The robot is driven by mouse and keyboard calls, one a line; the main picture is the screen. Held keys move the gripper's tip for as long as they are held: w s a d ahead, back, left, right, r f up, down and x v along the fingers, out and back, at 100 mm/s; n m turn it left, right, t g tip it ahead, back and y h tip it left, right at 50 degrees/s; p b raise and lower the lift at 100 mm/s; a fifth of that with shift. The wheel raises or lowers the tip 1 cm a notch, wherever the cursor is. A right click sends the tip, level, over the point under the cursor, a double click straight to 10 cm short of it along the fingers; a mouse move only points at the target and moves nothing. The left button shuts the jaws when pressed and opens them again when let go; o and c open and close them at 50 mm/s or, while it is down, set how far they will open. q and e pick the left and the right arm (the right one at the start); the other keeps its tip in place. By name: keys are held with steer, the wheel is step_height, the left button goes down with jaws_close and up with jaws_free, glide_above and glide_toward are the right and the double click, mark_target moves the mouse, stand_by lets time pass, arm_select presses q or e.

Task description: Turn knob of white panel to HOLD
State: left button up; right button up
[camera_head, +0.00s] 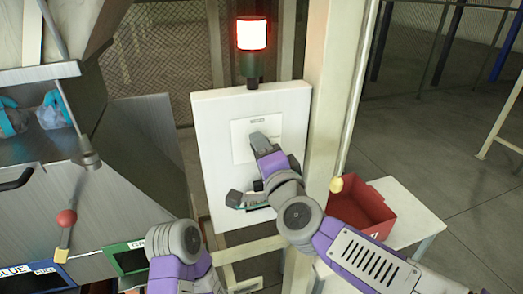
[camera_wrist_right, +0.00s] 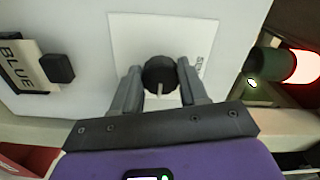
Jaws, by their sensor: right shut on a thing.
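The white panel (camera_head: 218,150) stands upright ahead of me, with a paler square plate (camera_head: 241,155) on its face. In the right wrist view the black round knob (camera_wrist_right: 158,73) sits on that plate (camera_wrist_right: 128,38). My right gripper (camera_wrist_right: 160,84) is shut on the knob, with one finger on each side. A pale pointer mark on the knob points down in that view. Small lettering on the plate is too small to read, and no HOLD mark is legible. In the head view my right gripper (camera_head: 259,142) covers the knob. My left gripper is out of view; only part of that arm shows.
A lit red lamp (camera_head: 252,35) stands above the panel. Lower on the panel is a black fitting (camera_wrist_right: 57,68) beside a BLUE label (camera_wrist_right: 18,52). A beige post (camera_head: 325,100) stands close right, with a red bin (camera_head: 365,205) on a white table (camera_head: 405,205).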

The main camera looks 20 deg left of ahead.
steer(key=o, duration=1.1)
steer(key=shift+c, duration=0.2)
steer(key=v, duration=0.7)
steer(key=shift+s+d, duration=0.2)
steer(key=shift+s, duration=0.05)
